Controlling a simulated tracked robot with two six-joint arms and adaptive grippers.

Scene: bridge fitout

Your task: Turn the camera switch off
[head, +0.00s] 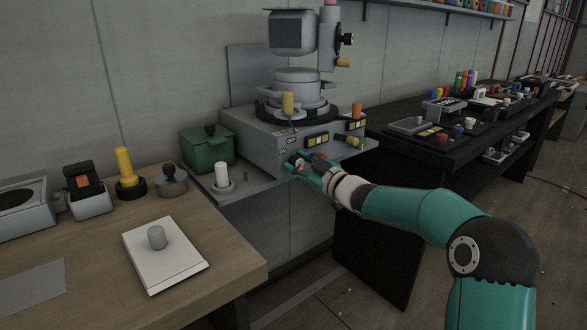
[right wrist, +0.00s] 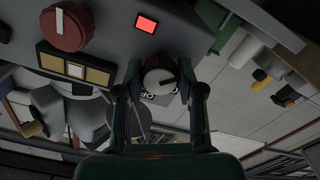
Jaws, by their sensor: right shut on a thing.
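My right gripper (head: 308,168) reaches the front panel of the grey control box (head: 262,150) under the camera unit (head: 292,32). In the right wrist view my right gripper (right wrist: 162,92) has its two fingers on either side of a small round switch knob (right wrist: 159,80) and is shut on it. The knob has a pale face with a dark pointer mark. A label, partly covered, shows beside it and seems to read OFF. In the head view ON and OFF labels show left of the gripper, and the fingers largely hide the knob. My left gripper is not in view.
A lit red indicator (right wrist: 146,25) and a red knob (right wrist: 65,28) are near the switch on the panel. A green box (head: 208,150) and a white cylinder (head: 222,176) stand left of the control box. A wooden table (head: 225,245) fills the front left.

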